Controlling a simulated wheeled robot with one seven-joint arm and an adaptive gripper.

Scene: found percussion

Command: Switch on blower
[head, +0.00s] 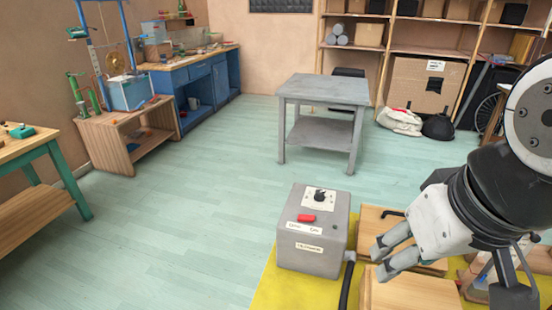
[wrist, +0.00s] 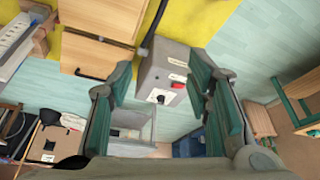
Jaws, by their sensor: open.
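A grey control box (head: 305,258) stands on a yellow mat (head: 270,290) in the lower middle of the head view. Its top carries a red switch (head: 306,218), a dark round knob (head: 320,196) and a white label strip. A black hose leaves its right side. My gripper (head: 384,256) is open and empty to the right of the box, apart from it in the picture. In the wrist view the box (wrist: 150,72) shows between the spread fingers, with the red switch (wrist: 178,86) and knob (wrist: 158,97) visible. The label text is too small to read surely.
Wooden boxes (head: 410,293) stand right of the control box, under my gripper. A grey table (head: 325,90) stands behind it. A blue workbench (head: 195,85) and wooden stands are at the left, shelves at the back. The floor to the left is clear.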

